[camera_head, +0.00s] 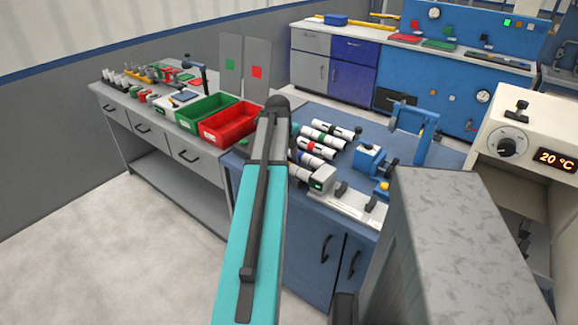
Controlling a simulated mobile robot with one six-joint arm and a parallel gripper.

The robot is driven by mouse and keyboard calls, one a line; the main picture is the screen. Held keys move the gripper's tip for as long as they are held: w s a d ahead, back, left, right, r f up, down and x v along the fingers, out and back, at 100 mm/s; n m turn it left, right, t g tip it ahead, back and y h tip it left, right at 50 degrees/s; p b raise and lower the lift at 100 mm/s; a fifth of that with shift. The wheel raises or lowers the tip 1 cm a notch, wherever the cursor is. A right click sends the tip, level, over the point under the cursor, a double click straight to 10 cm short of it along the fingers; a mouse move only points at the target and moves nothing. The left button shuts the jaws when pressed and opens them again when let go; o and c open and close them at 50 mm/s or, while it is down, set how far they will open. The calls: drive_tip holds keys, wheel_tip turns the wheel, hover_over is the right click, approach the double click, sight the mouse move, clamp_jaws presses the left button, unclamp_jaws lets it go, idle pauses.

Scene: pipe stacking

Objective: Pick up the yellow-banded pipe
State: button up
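Several white pipes with dark ends lie side by side on the blue bench (375,130), just right of my teal arm. A green-banded pipe (324,138), a red-banded pipe (318,147) and a blue-banded pipe (310,158) can be made out. I cannot make out a yellow band on any of them; my arm covers part of this area. My arm reaches forward over the bench's near left side. My gripper does not show.
A green bin (205,108) and a red bin (230,124) stand on the grey table at left. A blue clamp device (369,160) and a blue stand (428,135) are right of the pipes. A white fixture (345,202) lies along the bench's front edge. A 20 °C oven (530,145) is at right.

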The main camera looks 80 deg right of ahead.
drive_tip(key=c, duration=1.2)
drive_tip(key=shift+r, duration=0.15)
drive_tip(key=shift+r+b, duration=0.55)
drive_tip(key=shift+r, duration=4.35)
